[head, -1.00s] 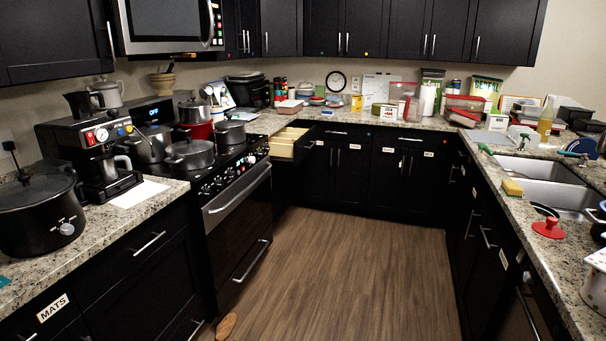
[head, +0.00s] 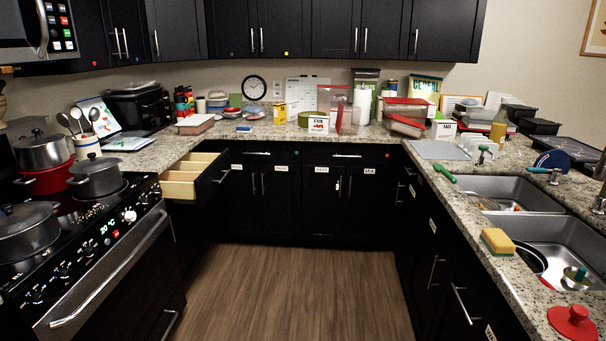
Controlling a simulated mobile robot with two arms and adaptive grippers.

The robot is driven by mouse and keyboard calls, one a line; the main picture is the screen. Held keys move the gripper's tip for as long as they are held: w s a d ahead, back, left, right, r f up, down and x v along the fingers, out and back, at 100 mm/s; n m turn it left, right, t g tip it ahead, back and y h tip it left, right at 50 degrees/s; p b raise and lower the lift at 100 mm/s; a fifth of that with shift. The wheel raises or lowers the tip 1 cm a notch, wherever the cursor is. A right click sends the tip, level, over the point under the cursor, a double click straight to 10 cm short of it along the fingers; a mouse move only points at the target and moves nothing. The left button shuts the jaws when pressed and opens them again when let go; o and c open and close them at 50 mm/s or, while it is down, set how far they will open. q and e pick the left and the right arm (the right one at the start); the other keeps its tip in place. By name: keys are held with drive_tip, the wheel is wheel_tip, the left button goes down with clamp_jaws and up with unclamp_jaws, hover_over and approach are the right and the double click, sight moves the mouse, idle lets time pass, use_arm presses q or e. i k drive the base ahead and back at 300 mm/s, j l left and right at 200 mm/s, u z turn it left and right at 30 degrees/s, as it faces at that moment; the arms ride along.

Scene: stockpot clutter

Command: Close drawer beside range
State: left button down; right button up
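The open drawer (head: 192,178) is in the left middle of the head view, just beyond the range (head: 85,255). It is pulled out from the left cabinet run, under the counter. Its inside is light wood with dividers, and its front is black. The compartments that show look empty. Neither of my grippers shows in the head view.
Bare wood floor (head: 300,285) lies between the range, the back cabinets (head: 300,195) and the sink counter. The range's oven handle (head: 110,270) sticks out at the left. Pots stand on the cooktop. A double sink (head: 520,220) is at the right.

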sight(183, 183)
drive_tip(key=i, duration=1.7)
